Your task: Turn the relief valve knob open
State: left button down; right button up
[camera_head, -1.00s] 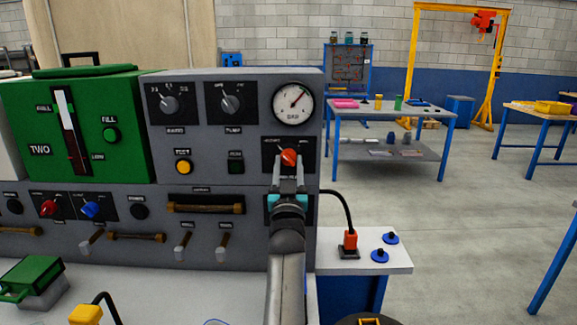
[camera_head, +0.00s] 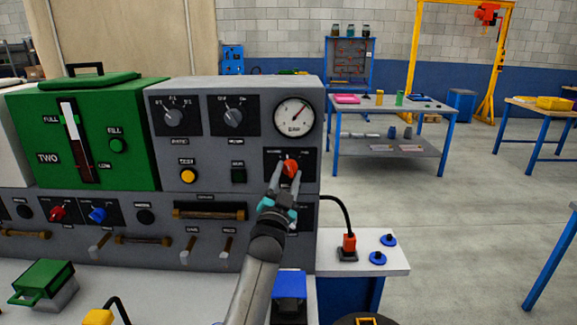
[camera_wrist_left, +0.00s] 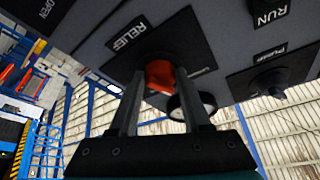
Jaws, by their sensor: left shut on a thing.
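The relief valve knob (camera_head: 290,168) is orange-red and sits on a black plate on the grey panel, below the round pressure gauge (camera_head: 294,117). My left gripper (camera_head: 284,174) reaches up to it, its two fingers shut on the knob, one on each side. In the left wrist view the knob (camera_wrist_left: 160,75) shows between the fingertips, in front of the plate labelled RELIEF. The fingers and wrist hide part of the plate and the panel below it. My right gripper is not in view.
A red connector (camera_head: 349,243) with a black cable stands on the white ledge at right. The floor further right is open.

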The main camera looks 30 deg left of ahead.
pick_arm(q)
jog(key=m+h+p, duration=0.1)
jog(key=m+p, duration=0.1)
jog(key=m, duration=0.1)
jog(key=m+h+p, duration=0.1)
jog(key=m+p, duration=0.2)
jog(key=r+m+g+h+p, duration=0.1)
jog(key=m+h+p, duration=0.1)
jog(key=m+p, duration=0.1)
jog(key=shift+s+a+r+m, duration=0.15)
jog(key=shift+a+m, duration=0.15)
jog(key=shift+m, duration=0.3)
jog(key=shift+m+g+h+p, duration=0.3)
jog(key=shift+m+g+p, duration=0.5)
jog(key=shift+m+p, duration=1.05)
jog(key=shift+c, duration=1.8)
grip_release()
jog(key=shift+s, duration=0.1)
jog(key=shift+s+d+f, duration=0.1)
jog(key=shift+s+f, duration=0.1)
jog(key=shift+s, duration=0.05)
jog(key=s+d, duration=0.2)
jog(key=s, duration=1.2)
jog(key=shift+s+r, duration=0.15)
